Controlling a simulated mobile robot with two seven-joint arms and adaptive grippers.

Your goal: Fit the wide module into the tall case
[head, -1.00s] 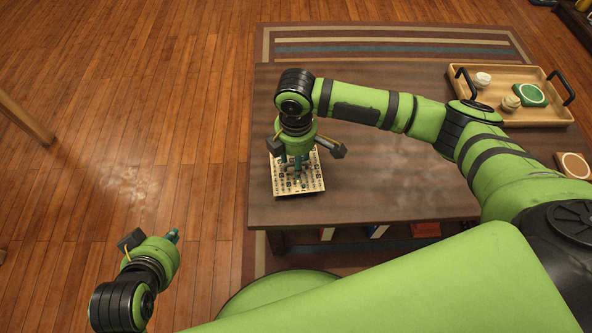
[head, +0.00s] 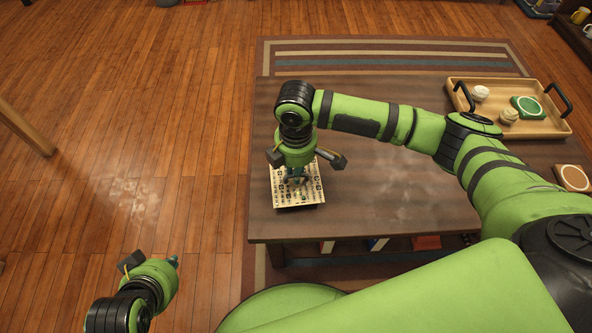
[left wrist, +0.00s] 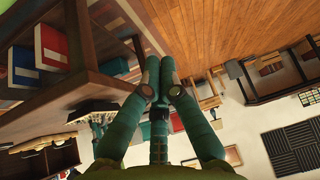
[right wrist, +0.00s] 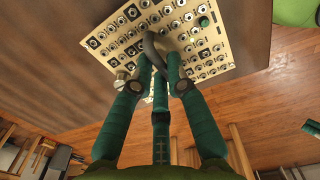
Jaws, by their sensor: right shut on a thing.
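A cream panel (head: 283,196) with rows of dark round jacks or knobs lies on the table near its left front corner. It fills the top of the right wrist view (right wrist: 222,58), with one green knob. I cannot tell whether it is the wide module or the tall case's face; no separate second one shows. My right gripper (head: 297,179) is directly over it, pointing down.
The brown table (head: 400,205) is clear in the middle. A wooden tray (head: 455,122) with two pale round things and a green piece stands at the back right. A wooden coaster-like piece (head: 573,178) is at the right edge. Books (left wrist: 52,46) sit beneath the table.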

